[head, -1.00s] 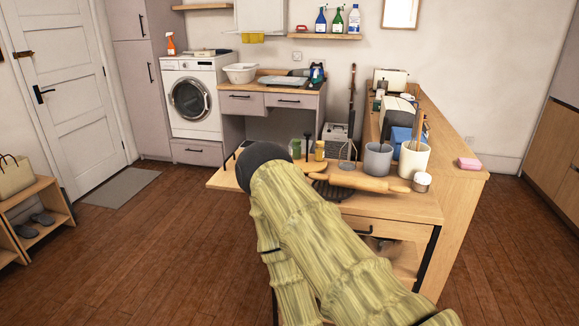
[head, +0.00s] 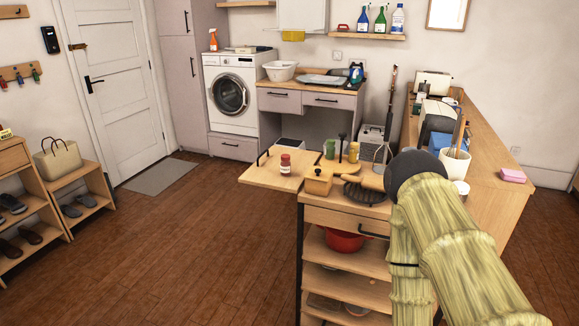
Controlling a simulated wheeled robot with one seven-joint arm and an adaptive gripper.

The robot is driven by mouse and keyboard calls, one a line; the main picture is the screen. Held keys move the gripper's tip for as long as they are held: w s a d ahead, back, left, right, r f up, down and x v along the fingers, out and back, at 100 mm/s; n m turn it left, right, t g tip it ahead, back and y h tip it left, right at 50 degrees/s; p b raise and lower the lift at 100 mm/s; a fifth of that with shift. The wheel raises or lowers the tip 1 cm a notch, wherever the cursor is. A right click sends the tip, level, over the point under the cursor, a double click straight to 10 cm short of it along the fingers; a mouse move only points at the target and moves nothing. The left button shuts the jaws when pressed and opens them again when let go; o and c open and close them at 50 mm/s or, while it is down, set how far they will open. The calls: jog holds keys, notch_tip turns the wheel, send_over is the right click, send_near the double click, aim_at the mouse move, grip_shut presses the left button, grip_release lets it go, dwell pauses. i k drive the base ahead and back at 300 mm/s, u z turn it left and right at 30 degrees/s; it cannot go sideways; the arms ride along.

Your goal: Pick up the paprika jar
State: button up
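A small jar with a red lid and reddish contents (head: 285,163) stands upright on the light wooden leaf (head: 262,176) at the left end of the counter. It looks like the paprika jar, but its label is too small to read. Nothing touches it. My arm, in a pale green ribbed sleeve with a dark round end, reaches up from the lower right, well to the right of the jar. My gripper's fingers do not show.
A red pot (head: 343,240) sits on a shelf below.

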aim_at(285, 164)
jog(key=u, duration=0.4)
jog(key=i, duration=0.9)
jog(key=z, duration=0.5)
